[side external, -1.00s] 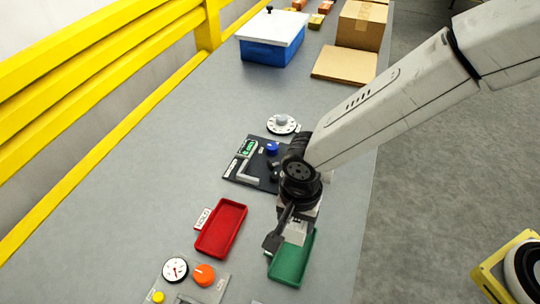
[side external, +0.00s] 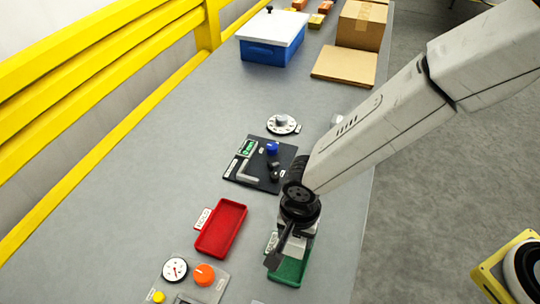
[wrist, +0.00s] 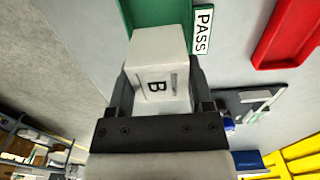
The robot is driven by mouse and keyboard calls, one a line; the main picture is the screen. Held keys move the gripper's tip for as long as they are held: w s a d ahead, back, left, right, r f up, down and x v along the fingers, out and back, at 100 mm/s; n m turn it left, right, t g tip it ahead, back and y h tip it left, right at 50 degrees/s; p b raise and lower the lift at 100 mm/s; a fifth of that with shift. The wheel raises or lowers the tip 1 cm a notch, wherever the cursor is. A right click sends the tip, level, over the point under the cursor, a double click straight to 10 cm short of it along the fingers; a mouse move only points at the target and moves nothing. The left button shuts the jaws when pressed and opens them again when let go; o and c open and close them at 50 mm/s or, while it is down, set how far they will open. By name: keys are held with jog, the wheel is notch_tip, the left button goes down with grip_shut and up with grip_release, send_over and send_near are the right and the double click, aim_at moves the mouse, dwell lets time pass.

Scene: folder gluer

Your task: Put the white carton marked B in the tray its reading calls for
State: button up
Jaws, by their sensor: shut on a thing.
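The white carton marked B (wrist: 158,66) is between the fingers of my gripper (wrist: 160,100) in the wrist view, its letter facing the camera. My gripper (side external: 283,256) is shut on it, over the green tray (side external: 291,271) in the side view. The gripper hides most of the carton and part of this tray. I cannot tell whether the carton touches the tray. The green tray (wrist: 165,12) has a PASS label (wrist: 203,30). The red tray (side external: 221,228), labelled HOLD (side external: 202,218), is empty to the left. A black gauge panel (side external: 262,164) has a green-lit display (side external: 248,148), too small to read surely.
A round dial (side external: 283,124) stands behind the panel. A control box with an orange knob (side external: 204,274) is at the front left. A blue bin with a white lid (side external: 271,40) and cardboard boxes (side external: 361,24) are at the back.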

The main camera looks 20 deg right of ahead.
jog(key=shift+f, duration=1.45)
jog(key=o, duration=1.2)
jog(key=shift+r, duration=0.2)
jog(key=shift+r, duration=4.8)
jog(key=shift+d, duration=0.1)
